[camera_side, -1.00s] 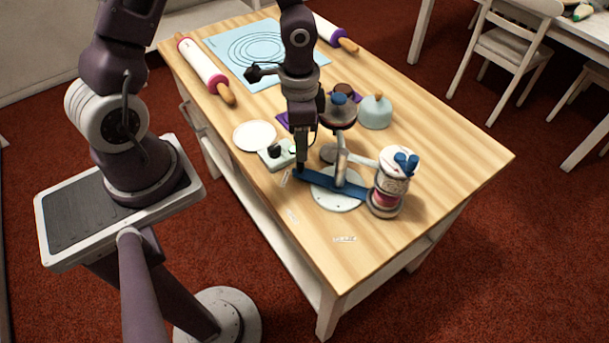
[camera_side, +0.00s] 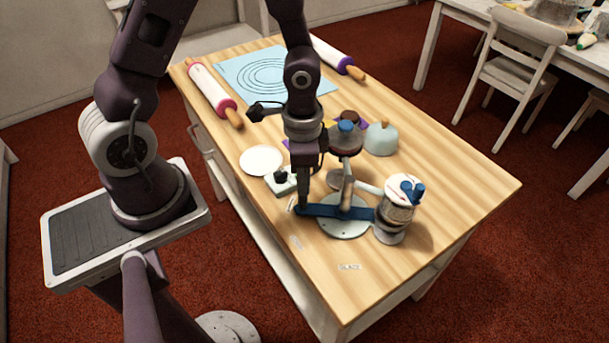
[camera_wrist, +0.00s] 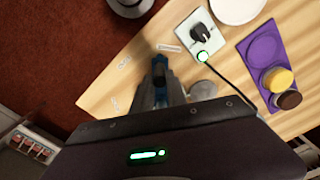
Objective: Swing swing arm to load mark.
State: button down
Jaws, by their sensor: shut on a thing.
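The swing arm is a blue bar (camera_side: 330,211) set low across a white round base (camera_side: 345,230) with an upright post. My gripper (camera_side: 303,207) is shut on the bar's left end, low over the table. In the wrist view a blue part (camera_wrist: 160,72) shows between the fingers; the rest of the bar is mostly hidden. At the right stands a white tiered piece (camera_side: 397,205) with a blue top. Small white labels lie on the table: one beside the gripper (camera_side: 291,204), one nearer the front edge (camera_side: 296,242), one at front right (camera_side: 348,267). I cannot read which is the load mark.
A switch box (camera_side: 281,181) with a black knob and lit green lamp stands close behind my gripper, beside a white plate (camera_side: 261,160). A dark round stand (camera_side: 346,140) and pale blue dome (camera_side: 381,139) stand behind the post. Front table is clear apart from labels.

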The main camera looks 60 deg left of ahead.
jog(key=shift+s+d, duration=0.35)
jog(key=shift+d, duration=0.3)
jog(key=shift+s+d, duration=0.35)
jog(key=shift+d, duration=0.3)
jog(key=shift+s+d, duration=0.15)
jog(key=shift+d, duration=0.55)
jog(key=shift+s+d, duration=0.15)
jog(key=shift+d, duration=0.55)
jog(key=shift+d, duration=0.3)
jog(key=c, duration=1.4)
grip_release()
jog(key=shift+o, duration=0.2)
